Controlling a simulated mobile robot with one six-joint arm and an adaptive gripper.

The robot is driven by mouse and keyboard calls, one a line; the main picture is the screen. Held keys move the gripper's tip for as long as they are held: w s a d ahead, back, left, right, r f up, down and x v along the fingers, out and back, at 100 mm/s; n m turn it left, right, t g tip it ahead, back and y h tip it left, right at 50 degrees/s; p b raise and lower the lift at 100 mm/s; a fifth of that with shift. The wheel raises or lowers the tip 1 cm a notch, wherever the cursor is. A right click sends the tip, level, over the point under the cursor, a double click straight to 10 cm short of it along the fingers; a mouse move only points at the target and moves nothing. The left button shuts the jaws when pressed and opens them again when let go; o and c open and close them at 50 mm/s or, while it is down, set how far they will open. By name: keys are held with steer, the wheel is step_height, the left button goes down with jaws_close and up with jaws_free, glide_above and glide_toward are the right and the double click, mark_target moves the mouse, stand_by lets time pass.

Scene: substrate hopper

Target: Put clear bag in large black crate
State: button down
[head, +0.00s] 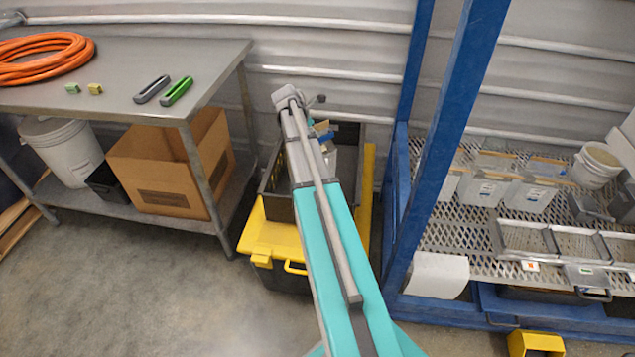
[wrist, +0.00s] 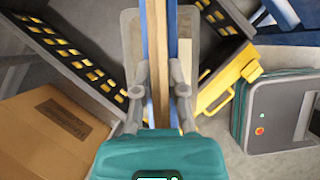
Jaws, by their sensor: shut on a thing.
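The large black crate (head: 278,205) stands on a yellow-lidded dark bin. Its slotted black wall also shows at the upper left of the wrist view (wrist: 68,52). My gripper (wrist: 160,92) is shut on the top strip of the clear bag, with a grey finger on each side of it. The clear bag (wrist: 131,45) is translucent grey with tan and blue strips along its top, and it overlaps the crate in this view. In the head view my arm hides the fingers and much of the bag. I cannot tell whether the bag touches the crate floor.
A blue rack (head: 405,190) stands close to the right, with other clear bags (head: 484,190) on its mesh shelf. A metal table (head: 120,75) stands left, with a cardboard box (head: 165,165) beneath. Open floor (head: 170,290) lies in front.

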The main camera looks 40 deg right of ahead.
steer(key=shift+w+d+f+b, duration=0.2)
steer(key=shift+f+b, duration=0.2)
steer(key=shift+f, duration=0.05)
steer(key=shift+w+d+f+b, duration=0.2)
steer(key=shift+f+b, duration=0.15)
steer(key=shift+f, duration=0.15)
steer(key=shift+w+d+f+b, duration=0.2)
steer(key=shift+f+b, duration=0.2)
steer(key=shift+f, duration=0.15)
step_height(320, 180, down, 6)
steer(key=b, duration=0.6)
steer(key=shift+f, duration=0.1)
steer(key=shift+f+b, duration=1.8)
steer(key=shift+b, duration=0.2)
steer(key=c, duration=0.7)
jaws_free()
